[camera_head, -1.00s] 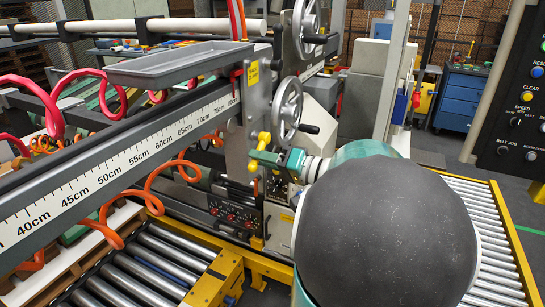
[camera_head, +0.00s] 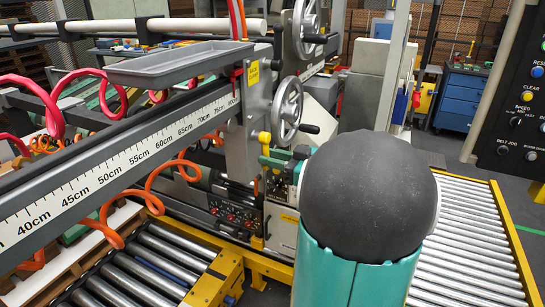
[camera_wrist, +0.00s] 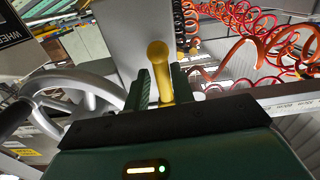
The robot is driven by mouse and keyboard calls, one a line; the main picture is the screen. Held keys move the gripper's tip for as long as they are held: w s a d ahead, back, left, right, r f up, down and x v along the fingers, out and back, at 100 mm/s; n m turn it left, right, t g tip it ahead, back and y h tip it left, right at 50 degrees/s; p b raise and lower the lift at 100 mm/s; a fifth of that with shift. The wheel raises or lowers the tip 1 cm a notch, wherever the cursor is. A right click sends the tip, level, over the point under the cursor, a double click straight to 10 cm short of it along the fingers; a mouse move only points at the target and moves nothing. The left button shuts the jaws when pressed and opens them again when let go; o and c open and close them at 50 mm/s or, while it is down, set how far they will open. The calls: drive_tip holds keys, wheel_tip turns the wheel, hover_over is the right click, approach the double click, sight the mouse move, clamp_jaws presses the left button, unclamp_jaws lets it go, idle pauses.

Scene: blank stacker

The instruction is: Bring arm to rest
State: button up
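My gripper (camera_wrist: 160,95) shows in the wrist view with its two green fingers standing apart. A yellow lever with a round knob (camera_wrist: 158,52) shows between and beyond the fingers. I cannot make out clear contact with it. In the head view, the yellow lever (camera_head: 264,138) is on the grey machine, and the green fingertips of my gripper (camera_head: 273,161) are just below and beside it. My arm's large dark rounded joint and teal link fill the lower right middle and hide most of the wrist.
Handwheels (camera_head: 288,108) on the machine stand close to my gripper. A ruled beam (camera_head: 130,160) and orange coiled hoses (camera_head: 150,190) lie left. Roller conveyors (camera_head: 470,240) flank my arm. A control panel (camera_head: 520,100) stands at right.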

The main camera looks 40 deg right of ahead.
drive_tip(key=v, duration=0.8)
drive_tip(key=shift+s, duration=0.4)
drive_tip(key=shift+d, duration=0.1)
idle(0.5)
drive_tip(key=w+a+f+m+g+y, duration=0.15)
drive_tip(key=a+g, duration=0.25)
drive_tip(key=a, duration=0.5)
drive_tip(key=w+a+f+n+g+y, duration=0.15)
drive_tip(key=a+g, duration=0.25)
drive_tip(key=a, duration=0.5)
drive_tip(key=s+a+f+m+g+h, duration=0.1)
drive_tip(key=s+a+m+h, duration=0.1)
drive_tip(key=a, duration=0.6)
drive_tip(key=s+a+f+m+g+h, duration=0.2)
drive_tip(key=s+a+h, duration=0.2)
drive_tip(key=a+h, duration=0.3)
drive_tip(key=shift+s+a+f+m, duration=0.15)
drive_tip(key=shift+s+a+m, duration=0.15)
drive_tip(key=shift+a, duration=0.1)
